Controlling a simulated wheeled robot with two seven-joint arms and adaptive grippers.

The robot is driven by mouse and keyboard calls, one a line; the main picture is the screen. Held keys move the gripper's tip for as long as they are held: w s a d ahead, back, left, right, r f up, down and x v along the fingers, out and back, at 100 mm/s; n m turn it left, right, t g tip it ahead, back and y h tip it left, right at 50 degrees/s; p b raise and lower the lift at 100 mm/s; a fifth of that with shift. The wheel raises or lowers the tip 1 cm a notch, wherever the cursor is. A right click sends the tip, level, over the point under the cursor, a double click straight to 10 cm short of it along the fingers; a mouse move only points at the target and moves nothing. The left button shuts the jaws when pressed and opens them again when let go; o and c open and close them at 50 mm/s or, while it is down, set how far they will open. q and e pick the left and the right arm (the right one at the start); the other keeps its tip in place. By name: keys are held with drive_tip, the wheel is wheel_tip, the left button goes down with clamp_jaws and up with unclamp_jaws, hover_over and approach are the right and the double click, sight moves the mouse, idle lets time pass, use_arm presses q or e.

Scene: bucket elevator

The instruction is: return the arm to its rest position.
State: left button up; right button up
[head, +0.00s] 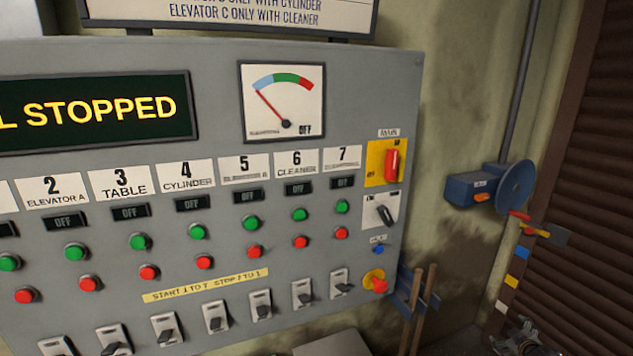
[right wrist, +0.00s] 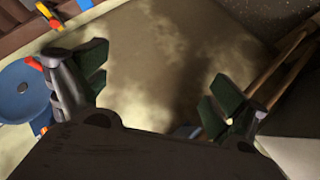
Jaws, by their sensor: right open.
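My right gripper (right wrist: 155,92) shows in the right wrist view with its two dark green finger pads spread wide apart. Nothing is between them; a stained wall lies beyond. In the head view, a dark metal part of my right gripper (head: 520,340) shows at the bottom right edge, to the right of the grey control panel (head: 345,75) and apart from it. My left gripper is in neither view.
The panel carries lit "STOPPED" text (head: 100,110), a gauge (head: 284,100), a red main switch (head: 392,163) and several buttons. A blue round device (head: 513,187) is on the wall. Wooden handles (head: 424,305) stand beside the panel. A brown shutter (head: 600,150) is at right.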

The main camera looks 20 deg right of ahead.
drive_tip(key=s+a+f+g+y, duration=0.15)
drive_tip(key=s+a+f, duration=0.25)
drive_tip(key=s+f, duration=0.45)
drive_tip(key=s+a+f+g, duration=0.2)
drive_tip(key=s+a+f, duration=0.35)
drive_tip(key=f, duration=0.55)
drive_tip(key=s+a+f+g+y, duration=0.1)
drive_tip(key=s+a+f+g, duration=0.15)
drive_tip(key=s+f, duration=0.65)
drive_tip(key=s+a+f+g+y, duration=0.1)
drive_tip(key=s+a+f, duration=0.5)
drive_tip(key=a, duration=0.2)
drive_tip(key=s+a+f+g+y, duration=0.1)
drive_tip(key=s+a+f, duration=0.5)
drive_tip(key=a, duration=0.3)
drive_tip(key=s+a+f+y, duration=0.1)
drive_tip(key=a+f, duration=0.1)
drive_tip(key=a, duration=1.1)
drive_tip(key=s+a+f+y, duration=0.1)
drive_tip(key=a+f+y, duration=0.1)
drive_tip(key=a, duration=1.1)
drive_tip(key=shift+s+f, duration=0.2)
drive_tip(key=shift+s, duration=0.1)
